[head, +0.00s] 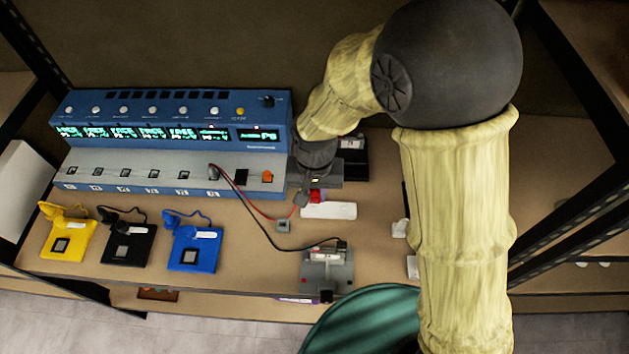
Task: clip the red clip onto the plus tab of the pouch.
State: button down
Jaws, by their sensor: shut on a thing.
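My gripper (318,180) is at the middle of the bench, just right of the blue device, pointing down. It is shut on the red clip (316,196), which shows as a small red patch under the fingers. A red lead (256,212) runs from the device towards the clip. The pouch is hard to make out; a grey fixture (341,270) near the front edge has small metal parts on top, and a black lead (262,226) ends there. The plus tab is too small to tell. The clip is apart from the fixture, behind it.
The blue device (105,170) with lit displays fills the back left. Yellow (77,238), black (140,246) and blue (208,250) pieces lie before it. A white strip (342,211) and small grey block (283,227) lie near my gripper. Shelf posts (585,100) stand at right.

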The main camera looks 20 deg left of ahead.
jog(key=shift+s+d, duration=0.4)
jog(key=shift+s, duration=0.45)
jog(key=s+d, duration=0.2)
jog(key=s, duration=0.4)
jog(key=shift+s+d+b, duration=0.15)
jog(key=shift+d+b, duration=0.1)
jog(key=shift+b, duration=0.05)
